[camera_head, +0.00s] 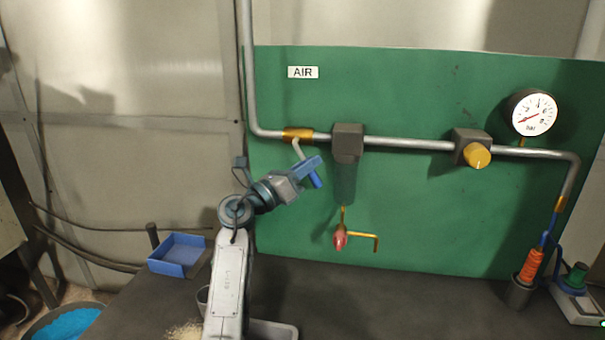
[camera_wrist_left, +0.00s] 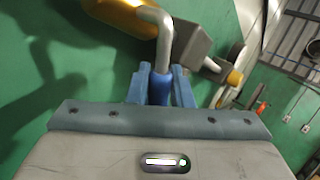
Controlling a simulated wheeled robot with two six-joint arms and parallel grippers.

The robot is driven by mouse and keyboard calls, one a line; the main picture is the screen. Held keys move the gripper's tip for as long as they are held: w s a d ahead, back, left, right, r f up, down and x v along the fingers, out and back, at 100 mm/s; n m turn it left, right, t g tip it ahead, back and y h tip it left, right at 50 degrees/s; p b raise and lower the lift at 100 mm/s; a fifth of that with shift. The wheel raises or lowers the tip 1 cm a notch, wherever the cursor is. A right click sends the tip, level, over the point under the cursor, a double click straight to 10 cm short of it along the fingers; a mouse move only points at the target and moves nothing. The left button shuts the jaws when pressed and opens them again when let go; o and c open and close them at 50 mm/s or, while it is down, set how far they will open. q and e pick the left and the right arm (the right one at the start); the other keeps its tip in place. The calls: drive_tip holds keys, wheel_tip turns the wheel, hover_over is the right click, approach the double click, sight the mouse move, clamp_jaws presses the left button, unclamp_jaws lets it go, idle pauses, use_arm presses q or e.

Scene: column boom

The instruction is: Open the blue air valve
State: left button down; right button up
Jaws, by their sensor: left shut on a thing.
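The blue air valve has a brass body (camera_head: 298,134) on the grey pipe, below the AIR sign. Its bent grey lever (camera_head: 299,149) hangs down from the body and ends in a blue grip. My left gripper (camera_head: 312,170) is shut on that grip. In the left wrist view the blue grip (camera_wrist_left: 160,89) sits between the two blue fingers, and the grey lever (camera_wrist_left: 164,37) bends up to the brass body (camera_wrist_left: 122,13). The fingers partly hide the grip. My right gripper is in neither view.
A dark filter unit (camera_head: 347,143) hangs right of the valve, with a red-handled drain (camera_head: 340,237) below. A yellow regulator knob (camera_head: 477,155) and a pressure gauge (camera_head: 534,112) are further right. A blue tray (camera_head: 180,255) lies on the dark bench. The green panel (camera_head: 420,220) stands close behind.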

use_arm(q)
drive_tip(key=shift+d+r+n+t, duration=0.2)
drive_tip(key=shift+d+n+t, duration=0.1)
drive_tip(key=shift+n+t, duration=0.45)
drive_tip(key=c, duration=1.3)
unclamp_jaws()
drive_tip(key=shift+c, duration=0.2)
drive_tip(key=v, duration=1.1)
drive_tip(key=shift+o, duration=0.3)
